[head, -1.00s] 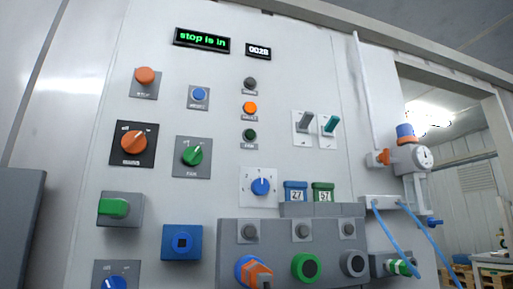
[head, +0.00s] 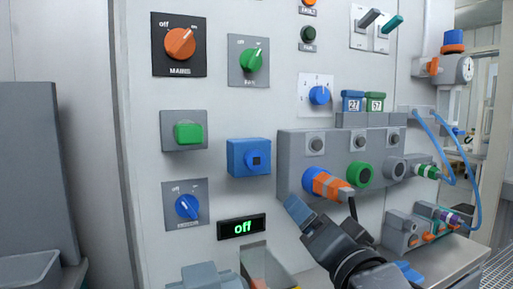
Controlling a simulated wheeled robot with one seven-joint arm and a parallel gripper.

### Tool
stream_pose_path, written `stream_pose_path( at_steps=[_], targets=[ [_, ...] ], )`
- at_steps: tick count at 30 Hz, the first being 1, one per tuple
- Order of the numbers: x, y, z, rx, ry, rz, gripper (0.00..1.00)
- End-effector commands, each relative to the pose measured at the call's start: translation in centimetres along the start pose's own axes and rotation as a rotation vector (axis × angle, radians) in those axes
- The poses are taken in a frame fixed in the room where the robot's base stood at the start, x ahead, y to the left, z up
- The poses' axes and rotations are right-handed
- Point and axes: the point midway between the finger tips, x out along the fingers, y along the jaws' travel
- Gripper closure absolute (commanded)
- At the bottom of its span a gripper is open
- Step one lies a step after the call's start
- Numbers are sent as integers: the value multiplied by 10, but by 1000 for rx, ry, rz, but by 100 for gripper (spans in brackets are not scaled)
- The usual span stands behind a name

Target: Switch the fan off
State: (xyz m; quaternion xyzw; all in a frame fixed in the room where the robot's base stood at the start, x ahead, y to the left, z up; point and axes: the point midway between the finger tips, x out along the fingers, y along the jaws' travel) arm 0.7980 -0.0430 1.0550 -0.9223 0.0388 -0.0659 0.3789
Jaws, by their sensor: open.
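The fan switch is a green rotary knob (head: 252,60) on a grey plate labelled FAN, at the upper middle of the panel in the head view. Its light pointer mark leans up and to the right; the small lettering above it is hard to read. My gripper (head: 312,218) is at the lower middle, below and to the right of the knob and well apart from it. It is open, and I see nothing held in it.
An orange MAINS knob (head: 180,44) is left of the fan knob. A display (head: 241,227) reads "off". A connector box with an orange plug (head: 329,186) is near my gripper.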

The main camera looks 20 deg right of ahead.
Motion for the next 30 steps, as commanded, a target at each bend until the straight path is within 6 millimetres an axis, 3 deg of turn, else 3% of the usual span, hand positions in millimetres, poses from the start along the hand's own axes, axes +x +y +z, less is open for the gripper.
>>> stream_pose_path(
  at_steps=[1, 3, 9, 18, 24, 30],
  targets=[
    [11, -25, -19, 73, 16, -5, 26],
    [23, -46, -37, 172, 27, -1, 26],
    [48, -105, -83, 485, 31, 15, 26],
    [65, -184, -136, 988, -42, 45, 26],
    [67, -216, -152, 1225, -111, 69, 26],
    [69, -226, -155, 1312, -144, 82, 26]
  ],
)
